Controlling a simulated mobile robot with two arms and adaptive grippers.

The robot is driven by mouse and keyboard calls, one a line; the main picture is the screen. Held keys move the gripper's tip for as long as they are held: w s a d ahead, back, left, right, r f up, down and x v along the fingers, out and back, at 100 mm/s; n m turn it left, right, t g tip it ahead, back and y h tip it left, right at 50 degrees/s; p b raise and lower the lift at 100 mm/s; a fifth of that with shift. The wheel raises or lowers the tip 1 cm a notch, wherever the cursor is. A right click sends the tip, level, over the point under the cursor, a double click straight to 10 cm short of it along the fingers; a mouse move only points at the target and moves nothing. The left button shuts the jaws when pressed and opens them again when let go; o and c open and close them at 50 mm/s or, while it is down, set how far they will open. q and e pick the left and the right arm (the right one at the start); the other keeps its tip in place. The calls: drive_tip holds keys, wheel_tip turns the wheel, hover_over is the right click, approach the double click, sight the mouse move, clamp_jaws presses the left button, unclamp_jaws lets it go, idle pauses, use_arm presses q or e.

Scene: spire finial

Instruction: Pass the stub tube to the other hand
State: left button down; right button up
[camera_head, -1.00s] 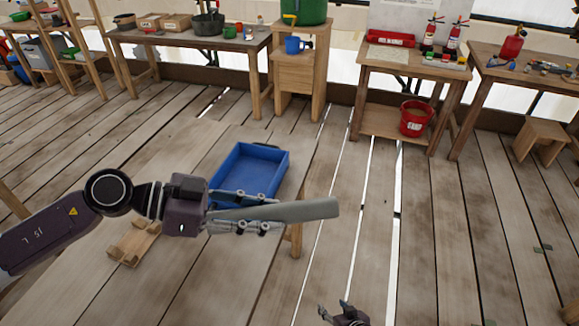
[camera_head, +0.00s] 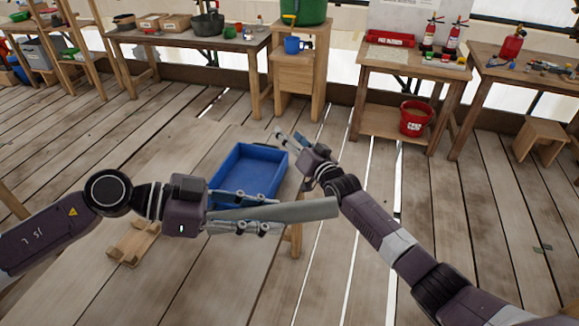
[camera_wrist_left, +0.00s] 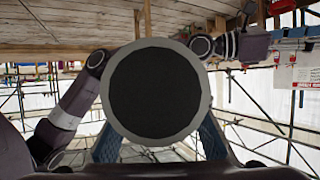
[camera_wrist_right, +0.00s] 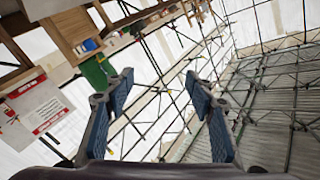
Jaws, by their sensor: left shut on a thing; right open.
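The stub tube (camera_head: 300,211) is a grey cylinder held level in the head view, its free end pointing right. My left gripper (camera_head: 250,212) is shut on the tube near its left end. In the left wrist view the tube's dark round end (camera_wrist_left: 154,92) faces the camera between the fingers. My right gripper (camera_head: 287,138) is open and empty, above and beyond the tube in the picture, beside the tray. In the right wrist view its fingers (camera_wrist_right: 160,100) stand apart with nothing between them.
A blue tray (camera_head: 215,180) sits on the wooden table (camera_head: 215,270) behind the tube. A small wooden rack (camera_head: 133,243) lies at the left. Benches with tools, a red bucket (camera_head: 415,118) and a stool (camera_head: 542,139) stand farther back.

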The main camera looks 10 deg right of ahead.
drive_tip(key=a+r+n+g+y, duration=0.4)
drive_tip(key=a+r+n, duration=0.1)
drive_tip(key=a+r, duration=0.8)
drive_tip(key=s+a+r+n+g+y, duration=0.1)
drive_tip(key=s+a+r+n+g, duration=0.6)
drive_tip(key=s, duration=0.5)
drive_tip(key=n+g+h, duration=0.4)
drive_tip(key=n+h, duration=0.4)
drive_tip(key=h, duration=0.2)
approach(287, 208)
drive_tip(key=f, duration=0.3)
drive_tip(key=w+f, duration=0.1)
drive_tip(key=f, duration=0.2)
drive_tip(key=w+f, duration=0.1)
drive_tip(key=f, duration=0.3)
